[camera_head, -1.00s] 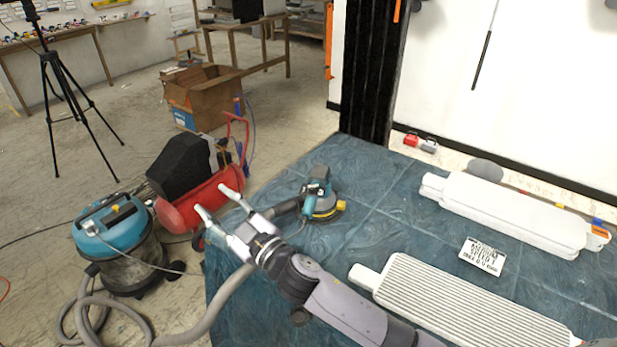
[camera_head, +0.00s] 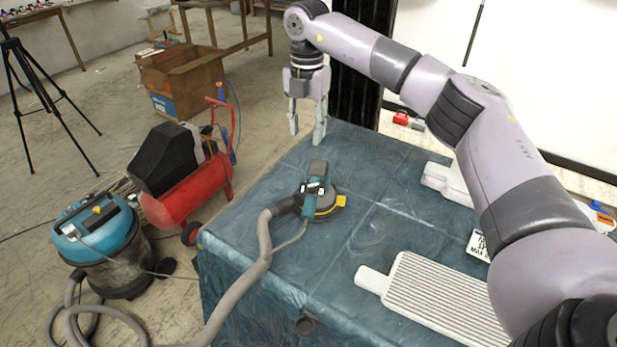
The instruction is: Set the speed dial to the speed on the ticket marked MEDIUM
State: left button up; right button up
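A teal and black sander (camera_head: 318,198) with a yellow part sits on the blue-covered table, with a grey hose joined to its left side. I cannot make out its speed dial at this size. My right gripper (camera_head: 307,138) hangs fingers down above and behind the sander, near the table's far edge. Its two fingers are apart with nothing between them. A white ticket (camera_head: 477,247) with black print lies on the table at the right. My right arm hides part of it, and its words cannot be read fully now. My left gripper is not in view.
A ribbed white panel (camera_head: 437,295) lies at the table's front right. Another white panel (camera_head: 447,181) is mostly behind my arm. A blue vacuum (camera_head: 98,238), a red compressor (camera_head: 190,190) and a cardboard box (camera_head: 182,80) stand on the floor. The table around the sander is clear.

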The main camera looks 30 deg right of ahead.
jog(key=p, duration=0.4)
send_near(311, 186)
notch_tip(311, 186, down, 9)
jog(key=shift+s+r, duration=0.1)
jog(key=shift+r, duration=0.05)
grip_shut()
dwell(0.4)
